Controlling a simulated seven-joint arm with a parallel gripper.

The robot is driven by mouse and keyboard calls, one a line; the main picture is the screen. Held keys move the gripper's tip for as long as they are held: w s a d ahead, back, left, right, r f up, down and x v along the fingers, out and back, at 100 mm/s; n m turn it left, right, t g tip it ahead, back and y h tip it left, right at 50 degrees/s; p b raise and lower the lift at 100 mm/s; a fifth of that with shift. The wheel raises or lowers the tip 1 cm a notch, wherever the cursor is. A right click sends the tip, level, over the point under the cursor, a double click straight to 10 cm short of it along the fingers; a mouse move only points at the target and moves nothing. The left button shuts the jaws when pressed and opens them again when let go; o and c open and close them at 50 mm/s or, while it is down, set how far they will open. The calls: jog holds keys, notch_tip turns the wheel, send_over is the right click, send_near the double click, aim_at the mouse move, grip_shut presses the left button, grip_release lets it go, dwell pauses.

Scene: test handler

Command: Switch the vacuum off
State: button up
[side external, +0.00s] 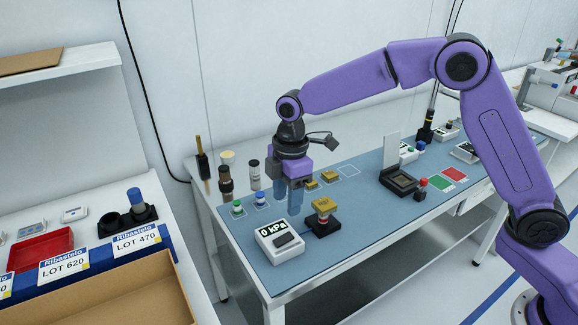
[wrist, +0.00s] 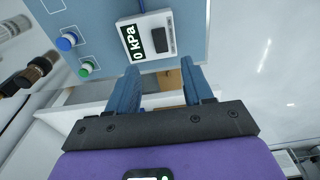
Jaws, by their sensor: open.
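The vacuum unit is a white box (side external: 279,243) at the near left of the blue mat. Its display (side external: 271,228) reads 0 kPa, and a dark rocker switch (side external: 286,240) sits on its top. In the wrist view the box (wrist: 150,52) and the switch (wrist: 163,40) are ahead of the fingers. I cannot tell which way the switch is tipped. My gripper (side external: 290,195) is open, with nothing visible between its fingers. It hangs over the mat behind the box, apart from it. The fingers also show in the wrist view (wrist: 163,85).
A black block with a yellow-topped piece (side external: 324,212) stands right of the box. Green-ringed (side external: 237,208) and blue-ringed (side external: 260,198) pieces stand behind it. Yellow pieces (side external: 329,176) lie near the gripper. A dark socket with raised lid (side external: 399,180) is further right.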

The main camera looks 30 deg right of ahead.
notch_tip(320, 180, up, 8)
jog(key=shift+d+f, duration=0.2)
dwell(0.4)
